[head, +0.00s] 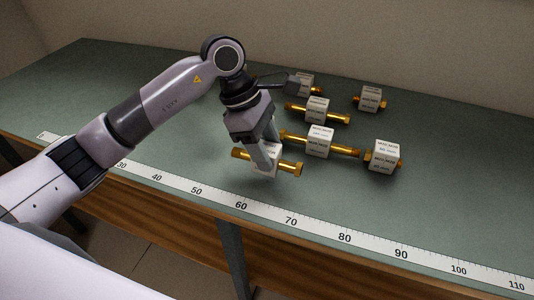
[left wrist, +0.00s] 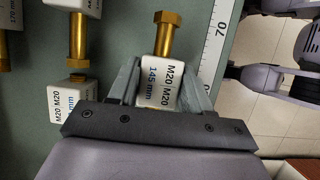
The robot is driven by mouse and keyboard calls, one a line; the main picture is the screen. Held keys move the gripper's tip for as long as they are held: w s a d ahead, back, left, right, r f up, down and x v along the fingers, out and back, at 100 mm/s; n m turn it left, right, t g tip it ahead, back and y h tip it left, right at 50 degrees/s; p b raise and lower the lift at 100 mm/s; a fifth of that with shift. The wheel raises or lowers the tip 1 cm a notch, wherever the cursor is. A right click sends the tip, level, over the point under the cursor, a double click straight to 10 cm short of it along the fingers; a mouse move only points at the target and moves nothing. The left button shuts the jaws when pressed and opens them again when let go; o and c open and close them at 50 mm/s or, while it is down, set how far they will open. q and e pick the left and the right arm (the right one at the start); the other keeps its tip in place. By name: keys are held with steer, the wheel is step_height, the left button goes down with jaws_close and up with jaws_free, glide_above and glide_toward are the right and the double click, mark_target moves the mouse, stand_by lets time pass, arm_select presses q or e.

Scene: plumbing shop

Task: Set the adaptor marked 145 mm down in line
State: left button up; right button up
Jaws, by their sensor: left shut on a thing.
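The adaptor marked 145 mm (left wrist: 167,40) is a brass fitting with a white label block reading M20 M20 145 mm. My left gripper (left wrist: 160,88) is shut on its white block, with one finger on each side. In the head view the held adaptor (head: 292,168) lies level, its brass ends sticking out left and right, close above or on the table behind the ruler; I cannot tell if it touches. My left gripper (head: 264,160) comes down on it from above.
Several other brass adaptors with white blocks stand behind and to the right, including a long one (head: 320,141) and a short one (head: 383,157). A white ruler strip (head: 345,238) runs along the front edge of the green table (head: 450,210). The table's right side is clear.

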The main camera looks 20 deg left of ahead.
arm_select(q)
step_height(320, 180, down, 2)
steer(key=shift+f, duration=0.1)
steer(key=shift+f, duration=0.15)
steer(key=o, duration=1.2)
steer(key=shift+c, duration=0.2)
